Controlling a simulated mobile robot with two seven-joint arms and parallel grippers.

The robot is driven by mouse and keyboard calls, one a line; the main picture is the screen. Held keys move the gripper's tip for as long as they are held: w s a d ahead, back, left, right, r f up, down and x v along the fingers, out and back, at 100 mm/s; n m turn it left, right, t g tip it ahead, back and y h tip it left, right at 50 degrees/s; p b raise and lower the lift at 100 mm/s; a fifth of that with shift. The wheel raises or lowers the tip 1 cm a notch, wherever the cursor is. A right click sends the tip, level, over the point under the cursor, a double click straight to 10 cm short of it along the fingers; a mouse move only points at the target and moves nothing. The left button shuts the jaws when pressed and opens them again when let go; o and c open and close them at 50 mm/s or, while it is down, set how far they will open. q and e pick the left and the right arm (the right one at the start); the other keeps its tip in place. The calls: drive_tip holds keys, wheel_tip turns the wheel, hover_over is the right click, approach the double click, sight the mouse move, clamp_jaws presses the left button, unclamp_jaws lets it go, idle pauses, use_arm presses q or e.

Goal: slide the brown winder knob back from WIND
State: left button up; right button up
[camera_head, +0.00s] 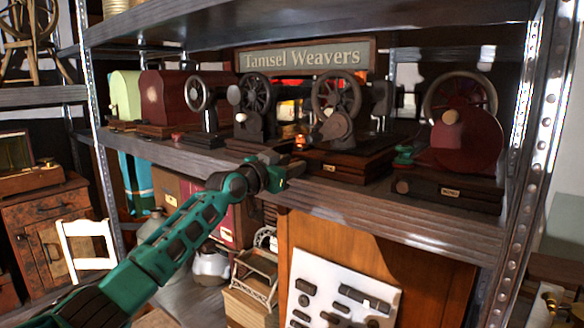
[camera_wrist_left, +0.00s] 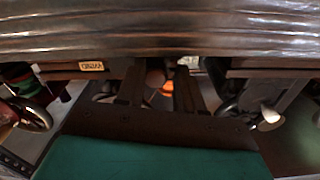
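A small brown round knob (camera_head: 402,187) sits at the left front of a dark wooden base (camera_head: 473,200) at the right end of the shelf. A small pale label (camera_head: 450,192), too small to read surely, is on the base's front. A machine with a dark red disc (camera_head: 467,145) stands on that base. My left gripper (camera_head: 272,160) is at the shelf's front edge, well left of the knob and apart from it. In the left wrist view its two dark fingers (camera_wrist_left: 158,88) are spread with nothing held. My right gripper is not in view.
The grey shelf board (camera_head: 400,222) runs across in front. Hand-wheel sewing machines (camera_head: 335,110) on wooden bases crowd it, below a "Tamsel Weavers" sign (camera_head: 305,57). A perforated metal upright (camera_head: 522,140) stands right of the labelled base. A labelled base (camera_wrist_left: 70,70) also shows in the left wrist view.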

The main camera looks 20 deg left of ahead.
use_arm(q)
drive_tip(key=shift+o, duration=1.4)
drive_tip(key=shift+a, duration=0.1)
drive_tip(key=v, duration=1.3)
